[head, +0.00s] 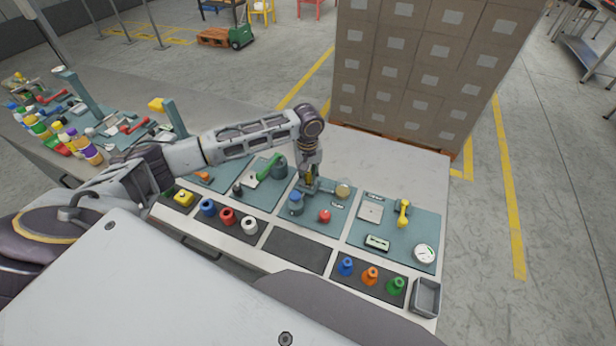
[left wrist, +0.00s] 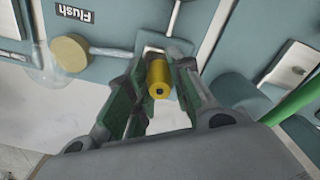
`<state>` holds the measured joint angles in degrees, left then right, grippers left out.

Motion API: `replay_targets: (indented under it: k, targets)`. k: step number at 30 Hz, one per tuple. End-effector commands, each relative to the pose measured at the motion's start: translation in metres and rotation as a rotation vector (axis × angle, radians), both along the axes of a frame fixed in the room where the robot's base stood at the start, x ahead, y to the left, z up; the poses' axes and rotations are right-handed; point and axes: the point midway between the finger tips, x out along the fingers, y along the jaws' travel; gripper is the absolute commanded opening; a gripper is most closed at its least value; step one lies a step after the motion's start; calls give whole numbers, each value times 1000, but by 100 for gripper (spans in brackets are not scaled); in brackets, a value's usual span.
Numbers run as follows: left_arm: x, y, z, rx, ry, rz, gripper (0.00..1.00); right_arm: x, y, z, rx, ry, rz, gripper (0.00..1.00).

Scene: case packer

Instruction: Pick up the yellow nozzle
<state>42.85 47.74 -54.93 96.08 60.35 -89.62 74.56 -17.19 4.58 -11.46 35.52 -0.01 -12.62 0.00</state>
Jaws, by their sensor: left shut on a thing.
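The yellow nozzle (left wrist: 158,78) is a short yellow cylinder with a small dark hole in its end. It sits between the two fingers of my left gripper (left wrist: 157,88) in the left wrist view, and the gripper is shut on it. In the head view my left gripper (head: 309,177) points down over the middle blue-grey panel (head: 334,218), beside a grey pipe fitting. The fingers hide most of the nozzle there. I cannot tell whether the nozzle touches the panel. My right gripper is not in view.
Blue, red and white rings (head: 228,216) lie in a dark tray at the front left. Blue, orange and green cones (head: 371,276) stand front right by a grey bin (head: 426,297). A red knob (head: 325,215) is close to the gripper. The dark middle tray (head: 297,250) is empty.

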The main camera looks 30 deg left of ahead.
Motion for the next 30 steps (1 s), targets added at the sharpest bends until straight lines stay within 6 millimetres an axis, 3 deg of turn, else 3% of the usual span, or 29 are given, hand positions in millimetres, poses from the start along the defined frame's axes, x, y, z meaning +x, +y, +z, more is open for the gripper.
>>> replay_targets:
  k: [8, 21, 30]
  targets:
    - [1, 0, 18, -1, -3, 0, 0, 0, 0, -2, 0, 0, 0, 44]
    - [1, 0, 80, 0, -3, 1, 0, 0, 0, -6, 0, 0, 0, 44]
    - [1, 0, 100, -1, -1, 1, 0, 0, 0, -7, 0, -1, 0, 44]
